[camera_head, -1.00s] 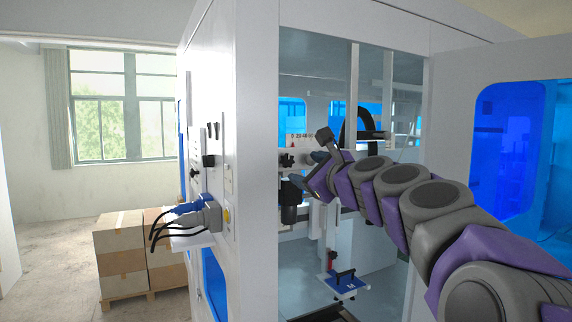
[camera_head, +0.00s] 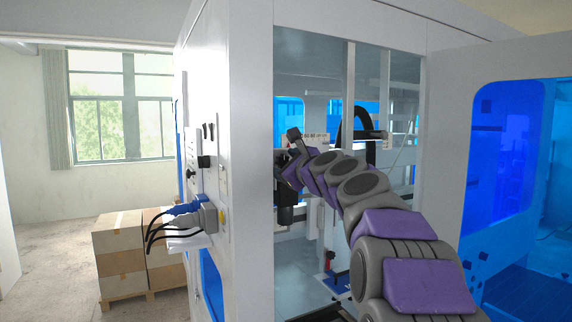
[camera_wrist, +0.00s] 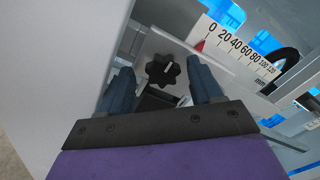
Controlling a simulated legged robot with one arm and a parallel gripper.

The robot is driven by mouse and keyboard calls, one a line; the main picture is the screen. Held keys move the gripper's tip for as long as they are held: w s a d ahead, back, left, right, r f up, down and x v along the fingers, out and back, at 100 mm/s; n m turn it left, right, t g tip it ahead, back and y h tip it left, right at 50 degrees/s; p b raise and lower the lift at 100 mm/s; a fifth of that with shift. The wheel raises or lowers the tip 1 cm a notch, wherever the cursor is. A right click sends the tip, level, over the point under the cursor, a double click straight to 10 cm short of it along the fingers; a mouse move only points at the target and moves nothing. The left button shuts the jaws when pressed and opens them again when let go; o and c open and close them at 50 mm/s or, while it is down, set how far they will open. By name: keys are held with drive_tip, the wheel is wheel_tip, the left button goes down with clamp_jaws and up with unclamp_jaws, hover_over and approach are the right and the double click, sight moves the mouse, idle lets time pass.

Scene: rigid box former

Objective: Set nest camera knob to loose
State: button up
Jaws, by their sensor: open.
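The nest camera knob (camera_wrist: 163,71) is a black lobed star knob with a light pointer mark, on a pale bracket inside the machine. In the wrist view it lies between and just beyond the two blue fingers of my gripper (camera_wrist: 162,83). The gripper is open, with a finger on each side of the knob and visible gaps. I cannot tell whether the fingertips reach its depth. In the head view my gripper (camera_head: 284,164) is inside the machine opening, and it hides the knob. A black camera body (camera_head: 286,208) hangs below it.
A millimetre scale (camera_wrist: 240,50) with a red pointer (camera_wrist: 200,45) is right of the knob. The white cabinet wall (camera_head: 250,160) stands close left of my arm. The open door (camera_head: 455,170) is at right. A blue clamp fixture (camera_head: 337,280) sits below.

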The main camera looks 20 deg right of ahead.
drive_tip(key=shift+d, duration=0.45)
drive_tip(key=shift+c, duration=0.7)
drive_tip(key=shift+a, duration=0.25)
drive_tip(key=c, duration=0.9)
